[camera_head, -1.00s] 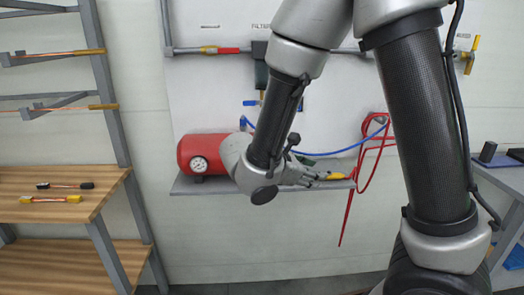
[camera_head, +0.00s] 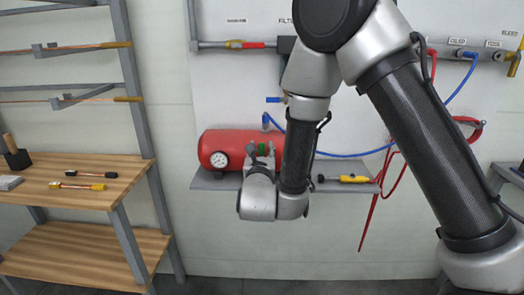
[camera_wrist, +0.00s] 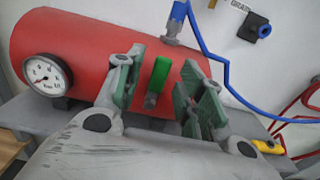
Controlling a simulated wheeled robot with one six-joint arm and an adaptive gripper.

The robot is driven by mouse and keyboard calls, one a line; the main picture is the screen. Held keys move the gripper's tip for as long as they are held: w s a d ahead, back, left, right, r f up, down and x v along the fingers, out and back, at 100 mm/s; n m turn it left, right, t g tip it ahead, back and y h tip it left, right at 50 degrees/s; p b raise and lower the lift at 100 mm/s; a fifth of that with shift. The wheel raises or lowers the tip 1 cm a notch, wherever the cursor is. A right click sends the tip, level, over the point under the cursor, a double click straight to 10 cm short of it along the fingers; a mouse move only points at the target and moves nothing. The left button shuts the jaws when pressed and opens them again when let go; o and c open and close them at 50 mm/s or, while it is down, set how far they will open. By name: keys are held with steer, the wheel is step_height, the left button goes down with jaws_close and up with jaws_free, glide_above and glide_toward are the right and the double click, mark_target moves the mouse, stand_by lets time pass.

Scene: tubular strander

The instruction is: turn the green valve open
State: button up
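The green valve (camera_wrist: 157,75) is a small upright green handle in front of the red air tank (camera_wrist: 90,50). It also shows small in the head view (camera_head: 262,149), at the right part of the tank (camera_head: 215,142). In the wrist view my gripper (camera_wrist: 163,88) is open, with one green-padded finger on each side of the handle and a visible gap on both sides. I cannot tell how deep the handle is between the fingers. In the head view my gripper (camera_head: 261,158) is small and partly hidden by my wrist.
A pressure gauge (camera_wrist: 47,74) faces out from the tank's left end. A blue hose (camera_wrist: 215,60) rises from a fitting (camera_wrist: 178,20) on top. A yellow-handled tool (camera_head: 345,178) lies on the grey shelf (camera_head: 215,183) to the right. Red hose hangs beyond it.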

steer(key=shift+w, duration=0.7)
steer(key=shift+c, duration=0.2)
jaws_close()
